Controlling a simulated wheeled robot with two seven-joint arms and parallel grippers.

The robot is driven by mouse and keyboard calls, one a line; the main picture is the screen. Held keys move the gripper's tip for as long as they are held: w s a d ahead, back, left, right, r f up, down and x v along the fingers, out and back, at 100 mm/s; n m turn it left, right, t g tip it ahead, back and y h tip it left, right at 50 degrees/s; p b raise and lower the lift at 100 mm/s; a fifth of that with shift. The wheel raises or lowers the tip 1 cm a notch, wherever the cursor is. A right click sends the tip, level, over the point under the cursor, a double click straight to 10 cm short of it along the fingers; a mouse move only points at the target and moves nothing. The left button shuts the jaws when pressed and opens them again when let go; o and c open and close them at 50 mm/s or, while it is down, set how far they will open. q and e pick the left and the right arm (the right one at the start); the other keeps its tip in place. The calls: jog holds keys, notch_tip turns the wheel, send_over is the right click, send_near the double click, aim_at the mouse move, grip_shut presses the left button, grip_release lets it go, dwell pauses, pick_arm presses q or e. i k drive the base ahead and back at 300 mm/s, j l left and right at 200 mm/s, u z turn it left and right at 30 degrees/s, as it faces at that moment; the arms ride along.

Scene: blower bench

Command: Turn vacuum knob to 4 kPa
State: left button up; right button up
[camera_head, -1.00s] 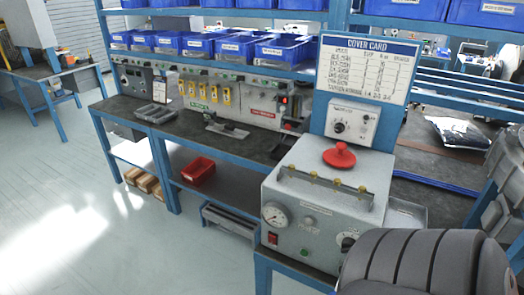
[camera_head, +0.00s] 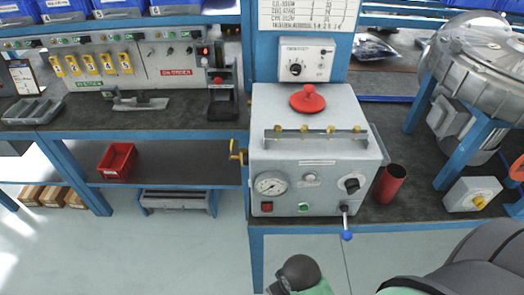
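A grey box unit (camera_head: 330,160) stands on the bench at centre. Its front has a round dial gauge (camera_head: 270,185) at left, a black knob (camera_head: 352,185) at right, a red switch (camera_head: 266,207) and a green button (camera_head: 304,206). A second black knob (camera_head: 296,69) is on the pale panel (camera_head: 310,55) behind the box. I cannot read the knob labels or the gauge needle, so I cannot tell which knob is the vacuum one.
A red knob (camera_head: 308,98) tops the box. A lever with a blue ball (camera_head: 346,236) hangs at its lower right front. A yellow valve handle (camera_head: 238,152) sits at left.

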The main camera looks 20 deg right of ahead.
aim_at(245, 155)
jog(key=i+j+z, duration=0.1)
jog(key=j+z, duration=1.1)
jog(key=k+j+z, duration=0.1)
jog(key=k+j, duration=0.05)
jog(key=k, duration=0.1)
